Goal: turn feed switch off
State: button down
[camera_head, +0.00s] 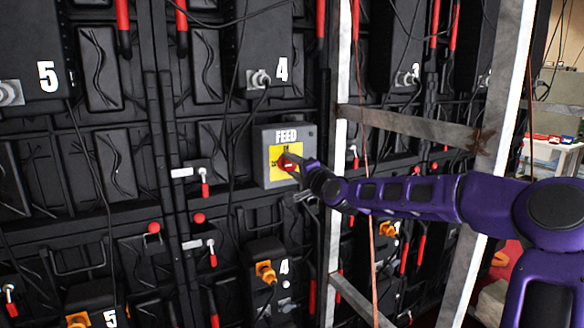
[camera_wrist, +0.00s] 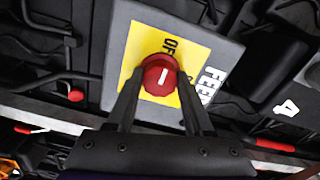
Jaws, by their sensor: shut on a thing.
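The feed switch is a red round knob (camera_wrist: 161,76) with a white line, on a yellow plate (camera_wrist: 197,55) in a grey box marked FEED. In the wrist view the word OFF is on the plate by the knob, and the white line points roughly toward it. In the head view the box (camera_head: 306,137) hangs on the black wall, and the knob (camera_head: 289,161) is partly covered by my gripper (camera_head: 296,168). In the wrist view my gripper (camera_wrist: 160,92) has a finger on each side of the knob and is shut on it.
A metal ladder-like frame (camera_head: 400,124) stands right of the box, with my arm reaching across it. Black cables (camera_head: 232,140) hang left of the box. Orange connectors (camera_head: 265,271) and small red levers (camera_head: 204,189) stick out from the wall nearby.

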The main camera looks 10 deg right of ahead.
dwell(0.4)
jog(key=shift+c, duration=1.4)
grip_release()
jog(key=p+v, duration=0.2)
jog(key=v, duration=1.5)
jog(key=shift+s, duration=0.2)
